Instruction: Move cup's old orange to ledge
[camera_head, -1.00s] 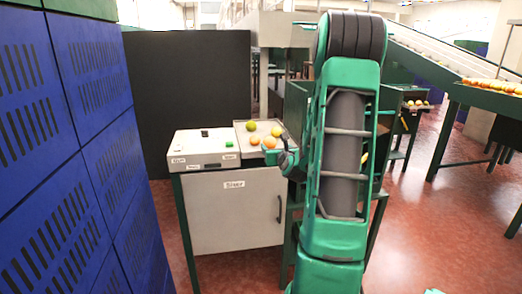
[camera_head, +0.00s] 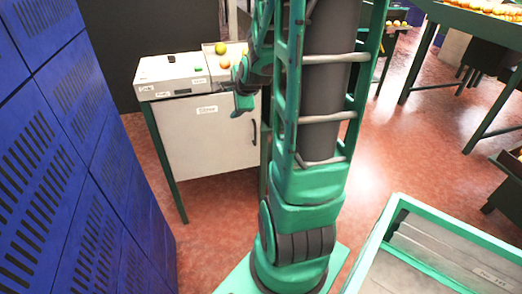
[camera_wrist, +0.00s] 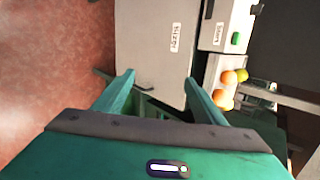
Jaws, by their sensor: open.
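Several oranges lie in a shallow tray (camera_head: 208,49) on top of a white cabinet. One fruit is greenish (camera_head: 220,48) and one is plain orange (camera_head: 223,62). In the wrist view two orange fruits (camera_wrist: 228,78) and the greenish one (camera_wrist: 241,75) show past the right finger. I cannot tell which is the old orange, and I cannot make out a cup or a ledge. My gripper (camera_head: 236,106) hangs in front of the cabinet, below its top and apart from the fruit. In the wrist view my gripper (camera_wrist: 159,78) is open and empty.
The white cabinet (camera_head: 210,145) has a handle and a box with a green button (camera_head: 199,69) on top. Blue slotted panels (camera_head: 60,150) stand at left. A green-rimmed bin (camera_head: 450,235) is at front right. Red floor (camera_head: 400,140) is free between.

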